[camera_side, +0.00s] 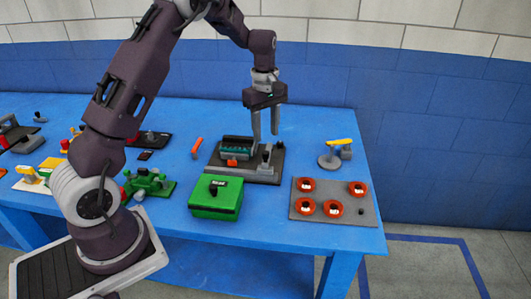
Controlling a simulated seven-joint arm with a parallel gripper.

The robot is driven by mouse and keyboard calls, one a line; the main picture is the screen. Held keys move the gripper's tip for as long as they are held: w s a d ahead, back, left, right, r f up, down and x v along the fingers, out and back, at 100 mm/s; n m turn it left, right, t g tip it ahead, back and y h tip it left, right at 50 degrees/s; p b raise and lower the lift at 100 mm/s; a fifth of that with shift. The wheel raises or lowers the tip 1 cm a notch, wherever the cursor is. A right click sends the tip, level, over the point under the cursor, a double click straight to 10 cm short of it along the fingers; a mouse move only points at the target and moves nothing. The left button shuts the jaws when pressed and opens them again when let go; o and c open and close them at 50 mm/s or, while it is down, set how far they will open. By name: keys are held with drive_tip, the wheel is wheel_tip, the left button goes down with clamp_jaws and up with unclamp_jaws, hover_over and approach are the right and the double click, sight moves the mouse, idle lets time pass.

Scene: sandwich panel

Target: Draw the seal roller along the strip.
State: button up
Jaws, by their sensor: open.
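My gripper (266,137) points straight down with its two fingers apart and nothing between them. It hangs over the right part of a dark board (262,178). The board carries a teal and dark block (236,150), a small orange piece (231,163) and upright grey parts (266,156). One of these grey parts stands just below the fingertips; I cannot tell whether they touch. I cannot tell for certain which small part is the seal roller, or where the strip lies.
A green box (215,198) with a black knob stands in front of the board. A grey plate (361,212) with several orange rings lies at right. A yellow-handled tool (338,142) stands behind it. A green fixture (148,184) and an orange stick (197,146) are at left.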

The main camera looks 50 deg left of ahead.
sight(266, 152)
drive_tip(key=shift+n, duration=0.3)
drive_tip(key=f, duration=0.9)
drive_tip(key=shift+w+a, duration=0.2)
drive_tip(key=shift+a, duration=0.2)
drive_tip(key=shift+r, duration=0.1)
clamp_jaws()
idle(0.3)
